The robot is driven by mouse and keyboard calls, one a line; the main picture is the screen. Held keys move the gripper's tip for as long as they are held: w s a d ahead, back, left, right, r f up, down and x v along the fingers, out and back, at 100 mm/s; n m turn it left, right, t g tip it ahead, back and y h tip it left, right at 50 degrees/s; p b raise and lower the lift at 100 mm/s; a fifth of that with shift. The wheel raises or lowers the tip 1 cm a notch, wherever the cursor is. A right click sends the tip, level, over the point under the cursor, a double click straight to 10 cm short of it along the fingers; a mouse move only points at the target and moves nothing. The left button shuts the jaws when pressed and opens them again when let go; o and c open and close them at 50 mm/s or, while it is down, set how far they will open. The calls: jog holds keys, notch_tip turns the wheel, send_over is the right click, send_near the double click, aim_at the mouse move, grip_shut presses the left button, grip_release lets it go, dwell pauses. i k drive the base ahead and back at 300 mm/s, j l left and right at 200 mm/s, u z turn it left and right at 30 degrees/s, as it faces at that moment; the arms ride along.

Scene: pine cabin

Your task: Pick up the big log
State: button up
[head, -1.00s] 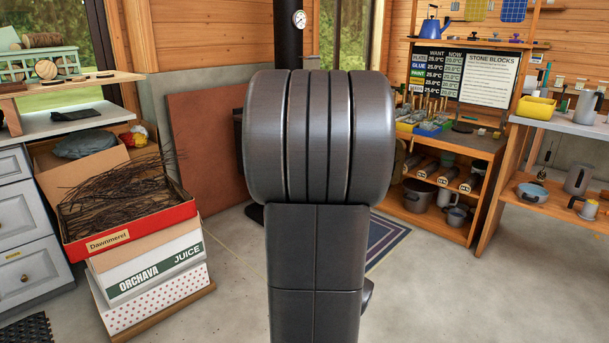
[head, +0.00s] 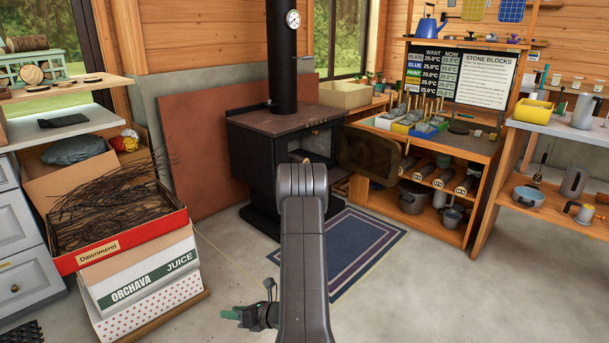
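I cannot make out a big log in the head view. My gripper (head: 232,314) shows low in the middle of the picture, left of my arm, with green at its tips pointing left. It is small and partly hidden by my arm, so I cannot tell whether it is open or shut. I see nothing held in it. A black wood stove (head: 275,160) stands behind my arm, its door (head: 371,157) swung open to the right. The inside of the stove is mostly out of sight.
A red box of twigs (head: 120,240) sits on stacked cartons (head: 150,285) at left. A striped rug (head: 355,250) lies before the stove. A wooden shelf unit (head: 455,205) with dark cylinders and pots stands right of it. The grey floor at front right is clear.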

aim_at(292, 158)
jog(key=i+l, duration=0.2)
jog(key=i, duration=0.45)
jog(key=i+l, duration=0.15)
jog(key=i, duration=0.55)
jog(key=i+l, duration=0.2)
jog(key=i, duration=0.45)
jog(key=i+l, duration=0.2)
jog(key=i, duration=0.5)
jog(key=i+l, duration=0.2)
jog(key=i, duration=0.45)
jog(key=i+l, duration=0.15)
jog(key=i, duration=0.5)
jog(key=l+z, duration=0.05)
